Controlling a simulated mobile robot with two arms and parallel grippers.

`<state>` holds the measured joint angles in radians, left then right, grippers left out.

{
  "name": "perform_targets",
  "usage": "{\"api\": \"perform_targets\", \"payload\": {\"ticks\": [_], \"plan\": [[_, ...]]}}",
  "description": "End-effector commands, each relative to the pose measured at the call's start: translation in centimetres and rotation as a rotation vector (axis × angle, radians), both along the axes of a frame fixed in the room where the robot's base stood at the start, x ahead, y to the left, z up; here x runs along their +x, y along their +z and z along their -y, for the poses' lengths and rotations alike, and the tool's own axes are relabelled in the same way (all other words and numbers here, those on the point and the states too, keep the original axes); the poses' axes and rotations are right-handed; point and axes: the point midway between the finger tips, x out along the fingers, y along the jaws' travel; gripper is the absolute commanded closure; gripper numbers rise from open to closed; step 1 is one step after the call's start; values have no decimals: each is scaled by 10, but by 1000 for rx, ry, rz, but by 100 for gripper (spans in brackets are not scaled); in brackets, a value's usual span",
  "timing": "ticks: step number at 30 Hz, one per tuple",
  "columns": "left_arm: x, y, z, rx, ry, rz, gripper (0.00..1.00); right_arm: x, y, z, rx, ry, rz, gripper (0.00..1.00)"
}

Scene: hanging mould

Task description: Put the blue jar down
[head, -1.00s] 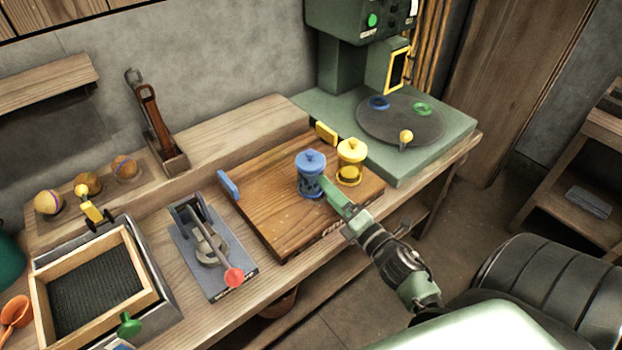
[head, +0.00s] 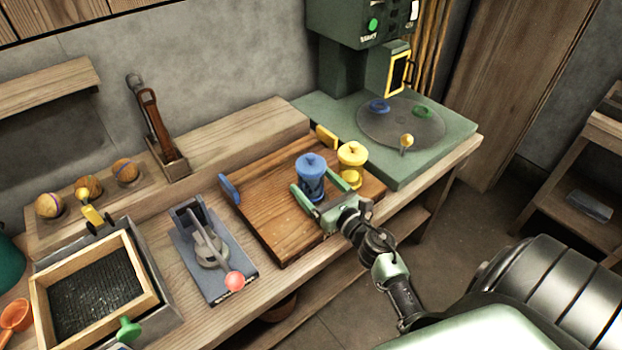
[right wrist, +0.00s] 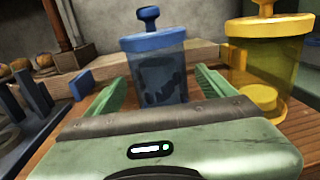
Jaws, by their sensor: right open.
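The blue jar (head: 311,178) has a knobbed lid and stands upright on the wooden board (head: 270,215). It also shows in the right wrist view (right wrist: 157,75), with dark pieces behind its clear wall. My right gripper (head: 318,188) is open, with its green fingers on either side of the jar's lower part. In the right wrist view, the left finger (right wrist: 112,98) and right finger (right wrist: 212,82) flank the jar, with a gap visible at least on the left. My left gripper is in neither view.
A yellow jar (head: 351,164) stands close to the right of the blue jar, near my right finger. A green machine with a round plate (head: 400,122) is behind to the right. A lever press (head: 210,250) and a framed mesh tray (head: 40,290) are left. The board's left part is bare.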

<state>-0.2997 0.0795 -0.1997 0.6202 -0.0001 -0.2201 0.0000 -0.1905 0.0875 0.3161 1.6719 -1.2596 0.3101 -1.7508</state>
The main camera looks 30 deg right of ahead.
Motion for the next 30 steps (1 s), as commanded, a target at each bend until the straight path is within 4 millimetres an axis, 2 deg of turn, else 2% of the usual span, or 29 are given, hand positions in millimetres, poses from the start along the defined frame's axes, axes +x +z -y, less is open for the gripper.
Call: {"api": "perform_targets", "payload": {"ticks": [4,12,21,30], "plan": [[0,3,0,0,0,0,64,17,0,0,2,0,1,16],[0,3,0,0,-1,0,64,19,-1,0,2,0,0,16],[0,3,0,-1,-1,0,64,19,-1,0,2,0,0,99],[0,3,0,0,-1,0,64,19,1,0,2,1,3,100]]}}
